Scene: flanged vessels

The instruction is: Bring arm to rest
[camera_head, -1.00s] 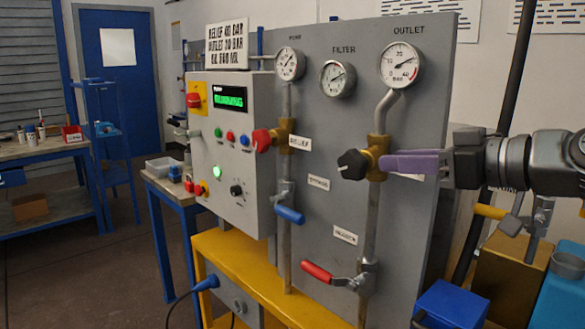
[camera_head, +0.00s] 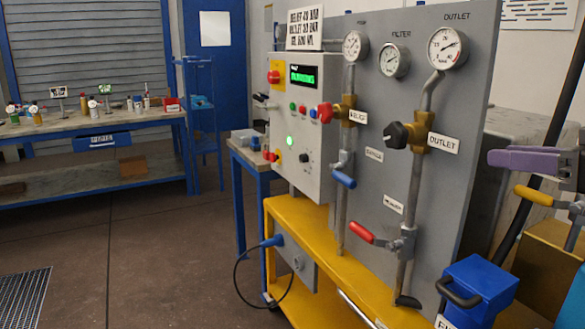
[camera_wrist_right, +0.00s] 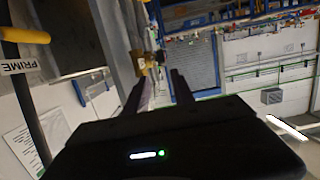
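My right gripper (camera_head: 492,157) is at the right edge of the head view, its purple finger pads pointing left. It is apart from the outlet valve's black knob (camera_head: 398,135), with clear space between them. In the right wrist view its fingers (camera_wrist_right: 156,88) stand apart with nothing held between them. The brass outlet valve (camera_head: 421,134) sits on the grey panel (camera_head: 378,95), below the outlet gauge (camera_head: 447,48). My left gripper is not in view.
A yellow-handled lever (camera_head: 535,196) is just below my right gripper. A blue block with a black handle (camera_head: 480,288) stands below it. A dark slanted pole (camera_head: 548,130) is close by. The floor left of the yellow bench (camera_head: 285,210) is open.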

